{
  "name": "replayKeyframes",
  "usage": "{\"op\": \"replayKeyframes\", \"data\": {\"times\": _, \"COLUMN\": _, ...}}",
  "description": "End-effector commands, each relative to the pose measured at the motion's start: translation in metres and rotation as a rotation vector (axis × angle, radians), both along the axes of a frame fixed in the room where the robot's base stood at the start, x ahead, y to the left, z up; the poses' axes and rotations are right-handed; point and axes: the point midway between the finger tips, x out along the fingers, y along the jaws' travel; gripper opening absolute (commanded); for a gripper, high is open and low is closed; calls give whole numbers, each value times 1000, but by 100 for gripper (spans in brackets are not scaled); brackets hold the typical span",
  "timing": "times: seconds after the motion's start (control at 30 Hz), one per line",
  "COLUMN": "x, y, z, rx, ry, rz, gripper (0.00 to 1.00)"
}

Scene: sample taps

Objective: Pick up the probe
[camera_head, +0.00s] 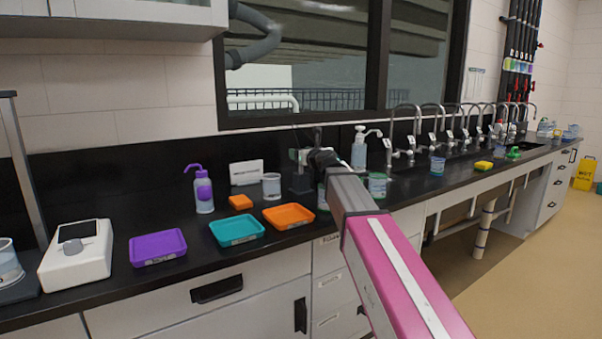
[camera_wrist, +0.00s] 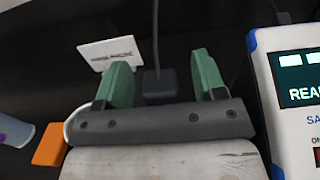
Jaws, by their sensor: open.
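My gripper (camera_head: 304,156) is at the far end of my pink and grey arm, above the black counter near the wall. In the wrist view its two green fingers (camera_wrist: 161,64) are open and apart, with nothing held between them. A small dark block with a thin upright rod or cable (camera_wrist: 158,84) shows in the gap between the fingers, beyond them. I cannot tell whether this is the probe or its stand. A white and blue meter (camera_wrist: 297,100) with a lit screen stands right of the fingers. No probe is clearly recognisable in the head view.
On the counter stand a purple-capped wash bottle (camera_head: 203,192), a white card (camera_head: 246,172), an orange block (camera_head: 240,202), purple (camera_head: 158,248), teal (camera_head: 237,230) and orange (camera_head: 288,216) trays, and a white device (camera_head: 78,253). Beakers (camera_head: 377,186) and taps (camera_head: 408,150) lie right of my arm.

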Motion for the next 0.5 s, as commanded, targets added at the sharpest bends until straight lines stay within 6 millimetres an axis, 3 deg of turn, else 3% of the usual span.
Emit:
{"op": "replayKeyframes", "data": {"times": 0.1, "x": 13, "y": 8, "z": 0, "rx": 0, "ry": 0, "rz": 0, "gripper": 64}}
{"op": "replayKeyframes", "data": {"times": 0.33, "x": 13, "y": 9, "z": 0, "rx": -1, "ry": -1, "rz": 0, "gripper": 64}}
{"op": "replayKeyframes", "data": {"times": 0.37, "x": 13, "y": 9, "z": 0, "rx": -1, "ry": -1, "rz": 0, "gripper": 57}}
{"op": "replayKeyframes", "data": {"times": 0.5, "x": 13, "y": 9, "z": 0, "rx": -1, "ry": -1, "rz": 0, "gripper": 13}}
